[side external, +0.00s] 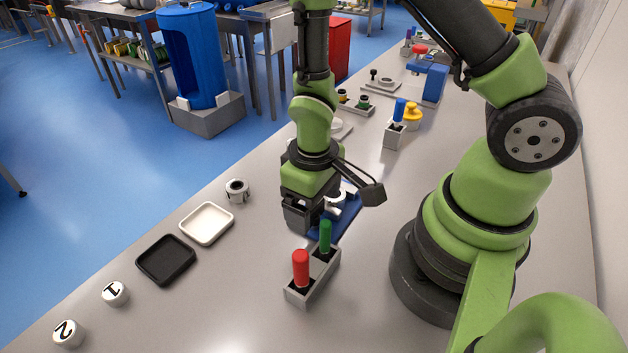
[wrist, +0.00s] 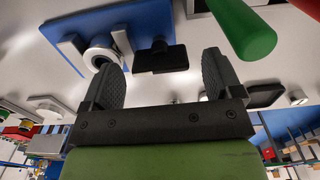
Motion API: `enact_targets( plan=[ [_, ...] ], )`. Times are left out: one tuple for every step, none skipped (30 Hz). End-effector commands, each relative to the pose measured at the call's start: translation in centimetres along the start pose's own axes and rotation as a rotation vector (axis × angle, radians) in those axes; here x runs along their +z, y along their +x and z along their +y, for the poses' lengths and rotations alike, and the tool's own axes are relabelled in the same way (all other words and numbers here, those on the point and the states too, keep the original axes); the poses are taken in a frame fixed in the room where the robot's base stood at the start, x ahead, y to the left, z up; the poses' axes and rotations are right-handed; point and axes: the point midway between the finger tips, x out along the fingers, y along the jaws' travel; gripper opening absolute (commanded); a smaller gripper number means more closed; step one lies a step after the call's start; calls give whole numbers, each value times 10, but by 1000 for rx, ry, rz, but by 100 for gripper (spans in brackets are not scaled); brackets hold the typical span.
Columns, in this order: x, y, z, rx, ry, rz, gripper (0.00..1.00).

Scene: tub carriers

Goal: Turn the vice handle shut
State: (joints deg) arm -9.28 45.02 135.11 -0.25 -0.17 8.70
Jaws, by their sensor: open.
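The vice shows as a blue base (wrist: 60,27) with light grey jaw plates and a pale round ring (wrist: 99,57) between them. A black handle (wrist: 160,57) sits at the base's right end in the wrist view. My gripper (wrist: 160,80) is open, with one finger on either side of the handle in that view; I cannot tell whether either touches it. In the side external view my gripper (side external: 303,215) is low over the bench, beside the blue base (side external: 349,222). The handle is hidden there behind my gripper.
A grey holder (side external: 325,280) with a red handle (side external: 301,268) and a green handle (side external: 325,236) stands close in front of my gripper. The green handle (wrist: 240,25) also shows in the wrist view. White (side external: 207,223) and black trays (side external: 166,260) lie left.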

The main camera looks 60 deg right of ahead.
Motion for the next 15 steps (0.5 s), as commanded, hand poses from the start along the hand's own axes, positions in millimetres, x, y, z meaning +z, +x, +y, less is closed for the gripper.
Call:
enact_targets(
  plan=[
    [-1,-6,0,-1,0,4,85],
    [-1,-10,0,-1,0,6,85],
    [-1,-16,0,-1,1,6,85],
    [0,-21,0,-2,1,6,85],
    [-1,-26,0,-2,0,7,85],
    [-1,-33,0,-2,0,8,85],
    [-1,-38,0,-2,0,8,85],
    [-1,-44,0,-2,0,8,85],
    [-1,-51,0,-2,0,9,85],
    [-1,-56,0,-1,-1,8,85],
    [-1,-60,0,-1,-1,8,85],
    [-1,-66,0,-2,0,8,85],
    [0,-70,0,-1,0,7,85],
    [-1,-74,0,-1,-1,6,85],
    [-1,-79,0,-1,-2,6,85]
  ],
)
